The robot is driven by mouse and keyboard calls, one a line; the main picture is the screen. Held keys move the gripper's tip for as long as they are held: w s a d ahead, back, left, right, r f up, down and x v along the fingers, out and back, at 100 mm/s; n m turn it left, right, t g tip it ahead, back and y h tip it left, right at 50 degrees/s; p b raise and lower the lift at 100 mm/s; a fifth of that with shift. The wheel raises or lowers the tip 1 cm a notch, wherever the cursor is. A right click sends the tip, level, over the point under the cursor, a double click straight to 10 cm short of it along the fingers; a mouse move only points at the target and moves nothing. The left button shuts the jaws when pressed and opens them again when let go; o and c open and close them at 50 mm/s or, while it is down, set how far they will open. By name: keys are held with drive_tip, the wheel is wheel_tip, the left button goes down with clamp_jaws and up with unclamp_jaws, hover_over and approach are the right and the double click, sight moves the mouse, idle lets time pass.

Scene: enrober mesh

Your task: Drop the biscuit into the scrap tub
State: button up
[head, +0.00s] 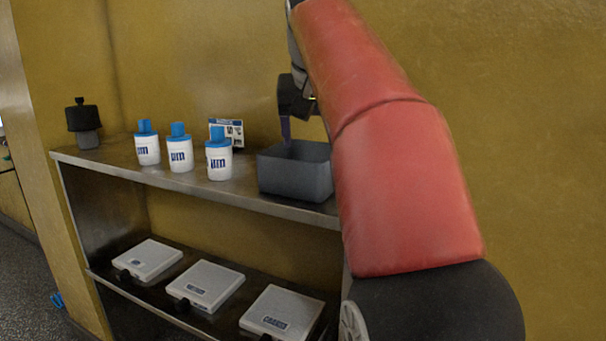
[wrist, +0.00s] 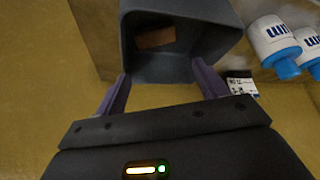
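The scrap tub (head: 296,178) is a dark grey open box on the upper shelf, at its right end beside my red arm. In the wrist view I look into the tub (wrist: 133,22). A brown, flat piece, by its look the biscuit (wrist: 155,38), lies inside on the tub's floor. My gripper (wrist: 160,72) has its two purple fingers spread wide apart at the tub's near rim, with nothing between them. In the head view my gripper (head: 286,130) points down over the tub; the tub's wall hides the biscuit there.
Several items share the upper shelf (head: 130,168): white bottles with blue caps (head: 219,160) left of the tub, a small printed card (head: 234,130) behind them, and a dark capped jar (head: 84,124) at the far left. Flat grey cases (head: 205,286) lie on the lower shelf. A yellow wall stands behind.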

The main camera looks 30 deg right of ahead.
drive_tip(key=shift+o, duration=0.7)
drive_tip(key=p+v, duration=0.1)
drive_tip(key=v, duration=0.6)
drive_tip(key=shift+r, duration=0.35)
drive_tip(key=shift+s+a, duration=0.1)
drive_tip(key=shift+s, duration=0.1)
